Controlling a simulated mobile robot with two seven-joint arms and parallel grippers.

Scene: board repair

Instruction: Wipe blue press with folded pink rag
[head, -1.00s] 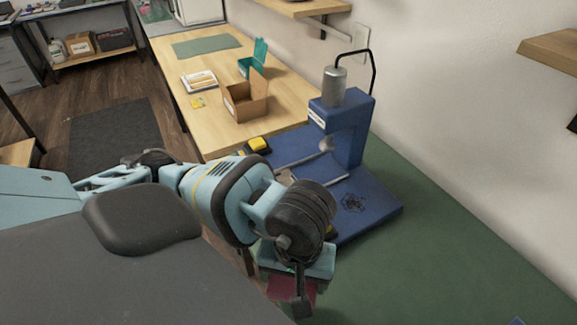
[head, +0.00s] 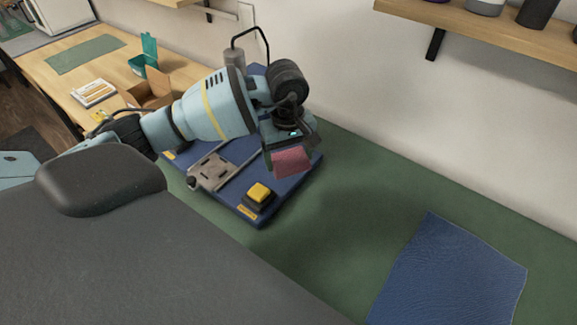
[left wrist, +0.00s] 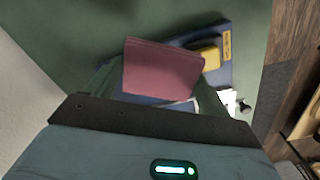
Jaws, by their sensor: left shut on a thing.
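The blue press (head: 259,203) stands on the green mat, its column mostly hidden behind my left arm. Its base shows a metal plate (head: 212,170) and a yellow button (head: 260,193) near the front corner. My left gripper (head: 287,147) is shut on the folded pink rag (head: 291,162) and holds it over the right part of the press base. In the left wrist view the rag (left wrist: 162,67) covers part of the base, with the yellow button (left wrist: 209,55) beside it. I cannot tell whether the rag touches the press. My right gripper is not in view.
A blue cloth sheet (head: 450,273) lies on the green mat (head: 350,215) at the right, with clear mat between. A wooden bench (head: 50,78) with an open cardboard box (head: 150,90) stands at upper left. A wall shelf (head: 480,28) overhangs at upper right.

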